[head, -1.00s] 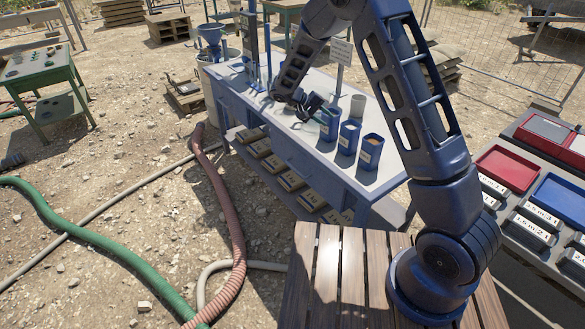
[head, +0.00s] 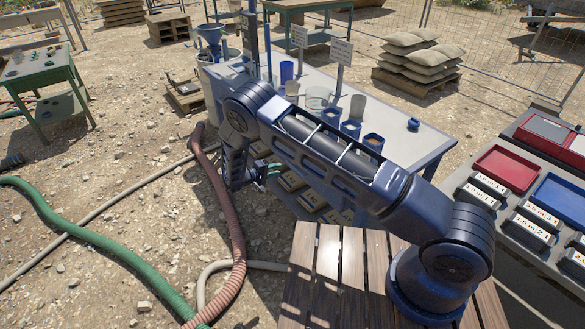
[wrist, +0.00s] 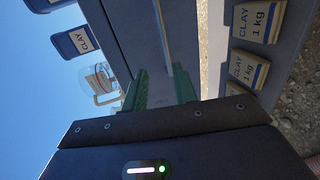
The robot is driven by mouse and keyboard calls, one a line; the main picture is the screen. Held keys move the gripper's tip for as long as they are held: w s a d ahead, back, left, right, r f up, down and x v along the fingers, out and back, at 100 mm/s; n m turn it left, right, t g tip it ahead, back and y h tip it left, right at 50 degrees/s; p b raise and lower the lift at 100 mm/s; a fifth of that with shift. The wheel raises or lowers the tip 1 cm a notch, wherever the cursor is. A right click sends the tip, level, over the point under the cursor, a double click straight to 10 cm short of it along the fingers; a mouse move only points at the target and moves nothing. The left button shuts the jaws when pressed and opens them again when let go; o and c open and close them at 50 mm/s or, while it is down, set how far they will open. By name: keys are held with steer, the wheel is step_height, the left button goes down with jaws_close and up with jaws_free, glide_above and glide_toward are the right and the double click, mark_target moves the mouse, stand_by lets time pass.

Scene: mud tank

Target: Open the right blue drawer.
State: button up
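The blue bench (head: 432,140) stands ahead in the head view, its long front mostly hidden behind my arm. In the wrist view the blue-grey bench front with the drawer (wrist: 135,25) fills the upper middle, seen turned on its side. A thin pale, brass-coloured bar or edge (wrist: 161,25) runs along it towards the fingers; I cannot tell whether it is the handle. My gripper (wrist: 162,88) has two green fingers apart, one on each side of the line of that bar. Contact cannot be made out. I cannot see any drawer pulled out.
Clay packs (wrist: 258,20) lie on the shelf below. Blue clay tubs (wrist: 75,42) and a clear jug (wrist: 100,82) stand on the bench top. A red hose (head: 222,215) and a green hose (head: 80,245) cross the gravel. Red and blue trays (head: 507,168) stand at right.

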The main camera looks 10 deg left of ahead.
mark_target(292, 166)
steer(key=x, duration=0.7)
steer(key=f+x, duration=0.1)
steer(key=x, duration=0.2)
steer(key=shift+w, duration=0.15)
steer(key=shift+a, duration=0.1)
jaws_close()
